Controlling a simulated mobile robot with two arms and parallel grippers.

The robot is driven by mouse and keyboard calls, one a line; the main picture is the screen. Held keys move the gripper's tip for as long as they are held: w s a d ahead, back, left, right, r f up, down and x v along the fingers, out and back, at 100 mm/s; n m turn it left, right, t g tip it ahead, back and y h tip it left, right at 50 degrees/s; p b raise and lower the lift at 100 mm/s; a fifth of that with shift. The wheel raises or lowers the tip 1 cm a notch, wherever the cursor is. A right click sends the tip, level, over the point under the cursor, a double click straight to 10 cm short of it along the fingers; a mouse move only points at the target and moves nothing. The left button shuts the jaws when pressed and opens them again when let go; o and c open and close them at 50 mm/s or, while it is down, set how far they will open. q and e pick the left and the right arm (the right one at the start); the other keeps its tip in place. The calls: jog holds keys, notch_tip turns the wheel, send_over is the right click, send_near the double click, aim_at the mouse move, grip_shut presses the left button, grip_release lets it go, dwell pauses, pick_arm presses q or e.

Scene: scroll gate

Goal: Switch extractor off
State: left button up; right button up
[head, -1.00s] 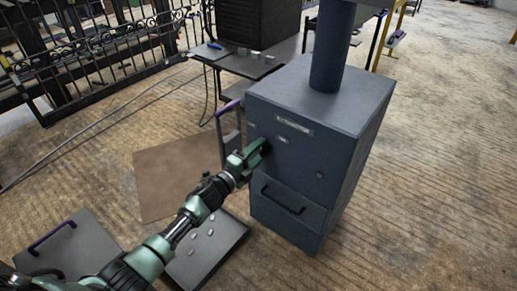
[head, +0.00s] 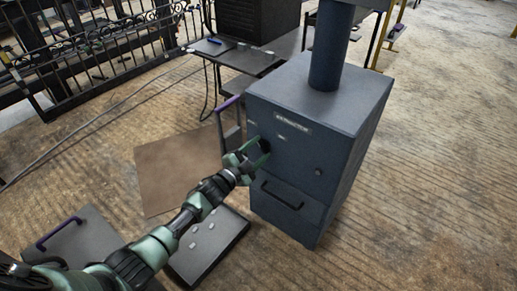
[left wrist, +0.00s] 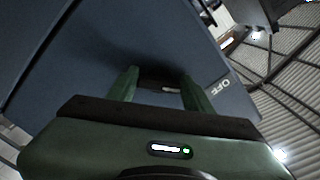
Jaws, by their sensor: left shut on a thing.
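The extractor (head: 345,150) is a dark blue-grey box cabinet with a thick pipe on top, a label plate on its front and a drawer with a handle below. My left gripper (head: 258,154) is at the upper left of its front face, at a small dark switch (head: 265,146). In the left wrist view the two green fingers (left wrist: 160,92) reach the blue face and are shut on the dark switch (left wrist: 160,80), which is mostly hidden. White "OFF" lettering (left wrist: 223,86) is just right of the fingers. My right gripper is not in view.
A grey tray (head: 205,265) with small pale pieces lies on the floor below my left arm. A brown board (head: 165,170) lies left of the extractor. A dark table (head: 245,62) and black iron gate (head: 90,50) stand behind. Floor to the right is clear.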

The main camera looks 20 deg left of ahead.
pick_arm(q)
jog(key=shift+f, duration=0.1)
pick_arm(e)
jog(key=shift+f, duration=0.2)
pick_arm(q)
jog(key=o, duration=1.4)
jog(key=p+v, duration=0.1)
jog(key=v, duration=0.7)
jog(key=shift+p, duration=0.4)
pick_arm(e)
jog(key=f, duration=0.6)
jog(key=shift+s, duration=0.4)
